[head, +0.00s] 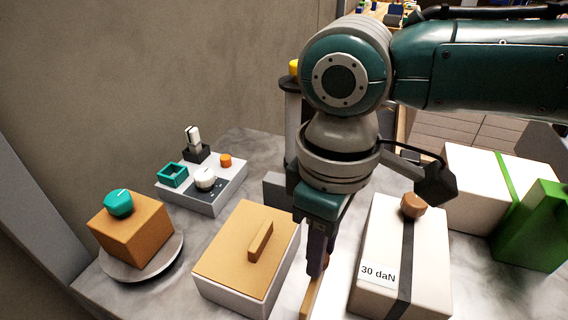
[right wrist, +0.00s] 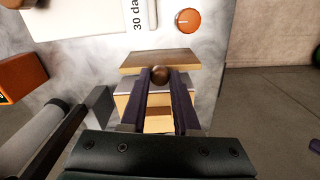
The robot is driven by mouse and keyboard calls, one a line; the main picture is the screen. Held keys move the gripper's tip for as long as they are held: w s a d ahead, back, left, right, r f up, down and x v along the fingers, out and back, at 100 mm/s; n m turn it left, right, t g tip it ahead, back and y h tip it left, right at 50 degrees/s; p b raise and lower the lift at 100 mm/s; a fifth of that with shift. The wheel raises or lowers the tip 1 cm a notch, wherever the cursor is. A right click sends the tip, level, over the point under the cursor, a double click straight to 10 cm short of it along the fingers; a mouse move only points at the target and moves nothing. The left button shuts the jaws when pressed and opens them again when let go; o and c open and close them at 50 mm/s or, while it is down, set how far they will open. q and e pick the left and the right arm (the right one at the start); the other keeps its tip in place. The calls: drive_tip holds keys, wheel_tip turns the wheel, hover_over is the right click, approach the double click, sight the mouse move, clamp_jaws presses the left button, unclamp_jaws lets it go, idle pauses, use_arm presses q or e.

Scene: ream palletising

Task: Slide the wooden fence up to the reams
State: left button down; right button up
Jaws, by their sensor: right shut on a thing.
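My right gripper (head: 318,262) points down between a tan-lidded box and a white block and is shut. Below it a narrow strip of the wooden fence (head: 310,297) shows, partly hidden by the fingers. In the right wrist view the fingers (right wrist: 160,80) close around a brown round knob (right wrist: 160,74) at the wooden fence (right wrist: 160,60). The white block (head: 377,245) with a dark strap, brown knob and "30 daN" label stands right of the gripper. A white pack (head: 470,205) with a green strap lies behind it; I cannot tell which are the reams. My left gripper is out of view.
The tan-lidded box (head: 245,250) stands close left of the gripper. Farther left are an orange-brown box (head: 130,232) on a round plate (head: 165,262) and a grey panel (head: 222,192) with small fittings. A green block (head: 535,228) stands at the right.

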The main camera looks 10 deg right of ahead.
clamp_jaws()
idle(0.8)
